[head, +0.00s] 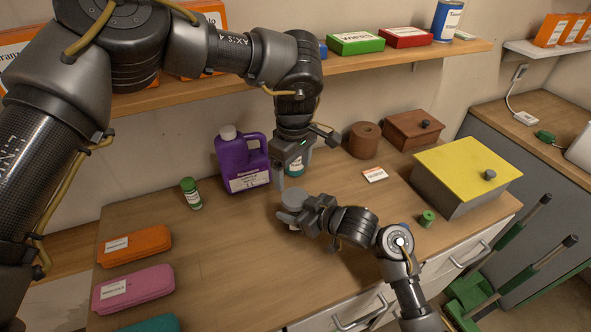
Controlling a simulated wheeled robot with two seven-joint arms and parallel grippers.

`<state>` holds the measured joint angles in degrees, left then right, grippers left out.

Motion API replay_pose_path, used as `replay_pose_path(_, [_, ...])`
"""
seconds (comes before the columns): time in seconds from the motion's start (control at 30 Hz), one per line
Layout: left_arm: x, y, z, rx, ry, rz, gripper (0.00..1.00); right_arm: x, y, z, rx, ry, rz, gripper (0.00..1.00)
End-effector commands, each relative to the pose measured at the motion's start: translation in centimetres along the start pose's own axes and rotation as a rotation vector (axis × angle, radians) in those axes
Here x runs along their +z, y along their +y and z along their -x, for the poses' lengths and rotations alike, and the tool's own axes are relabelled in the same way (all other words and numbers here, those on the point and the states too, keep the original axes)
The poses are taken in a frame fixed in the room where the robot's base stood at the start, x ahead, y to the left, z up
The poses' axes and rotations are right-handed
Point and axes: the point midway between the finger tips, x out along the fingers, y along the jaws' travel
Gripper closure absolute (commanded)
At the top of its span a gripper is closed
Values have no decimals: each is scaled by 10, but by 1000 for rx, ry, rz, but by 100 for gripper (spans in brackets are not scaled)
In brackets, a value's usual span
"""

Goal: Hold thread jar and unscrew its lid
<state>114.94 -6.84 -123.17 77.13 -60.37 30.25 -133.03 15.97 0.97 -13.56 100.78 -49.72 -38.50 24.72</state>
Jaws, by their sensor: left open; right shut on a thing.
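A small jar with a round grey lid (292,199) stands near the middle of the counter. I take it for the thread jar; its label is not visible, and its body is mostly hidden by my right gripper. My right gripper (299,215) is shut on the jar, reaching it from the right side. The lid is on the jar. My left gripper (306,164) is open and empty, above and slightly behind the jar, pointing down, with its fingers apart.
A yellow-topped box (468,172) and green spool (427,218) stand right.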

Motion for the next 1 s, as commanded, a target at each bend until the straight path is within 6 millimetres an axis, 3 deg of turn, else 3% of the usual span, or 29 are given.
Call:
replay_pose_path(0.13, [7, -2, -1, -10, -31, -109, 19, 2, -1, 0, -1, -5, -1, 100])
replay_pose_path(0.37, [7, -2, -6, -11, -32, -127, 19, 2, 0, 0, -1, -5, -1, 100])
replay_pose_path(0.8, [9, -2, -67, -11, -32, -125, 19, 2, 0, 0, 0, -4, -1, 100])
replay_pose_path(1.0, [9, -2, -80, -10, -30, -124, 19, 2, 0, 0, 0, -4, -1, 100])
